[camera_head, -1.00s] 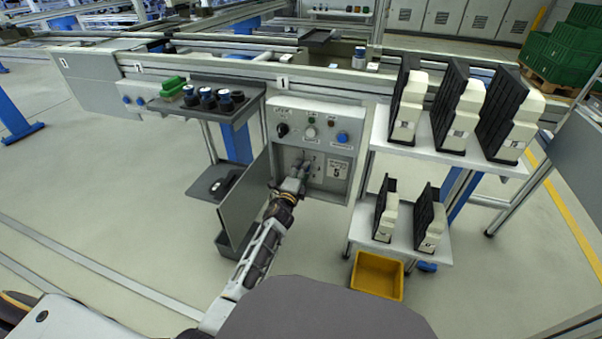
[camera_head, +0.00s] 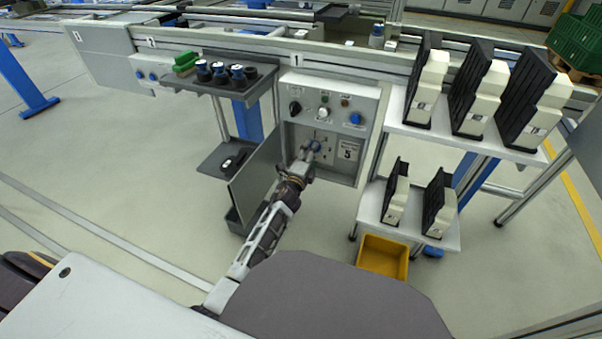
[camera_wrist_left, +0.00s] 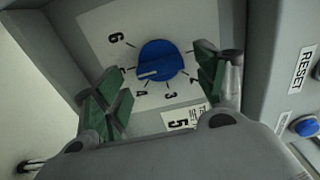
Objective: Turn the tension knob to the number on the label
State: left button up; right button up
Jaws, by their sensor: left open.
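The blue tension knob (camera_wrist_left: 158,62) sits on a grey plate with a printed number scale. Its white pointer line points to the lower left, between the 4 and the part of the scale by the left finger. The 6, 4, 3 and 2 are readable around it. The label (camera_head: 348,151) beside the knob reads 5; it also shows in the left wrist view (camera_wrist_left: 182,119), partly cut off by the gripper body. My left gripper (camera_head: 308,154) is open in the recess, its green-padded fingers (camera_wrist_left: 158,82) on either side of the knob, with gaps visible. My right gripper is out of view.
The recess has an open door (camera_head: 256,180) on its left. Above are a black selector (camera_head: 295,107), a white button (camera_head: 323,113) and a blue button (camera_head: 355,118). Shelves (camera_head: 440,142) with black-and-white parts stand right; a yellow bin (camera_head: 383,258) is below.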

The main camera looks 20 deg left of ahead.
pick_arm(q)
jog(key=s, duration=1)
jog(key=shift+a, duration=0.15)
jog(key=shift+s, duration=0.1)
jog(key=shift+s, duration=0.15)
dwell(0.7)
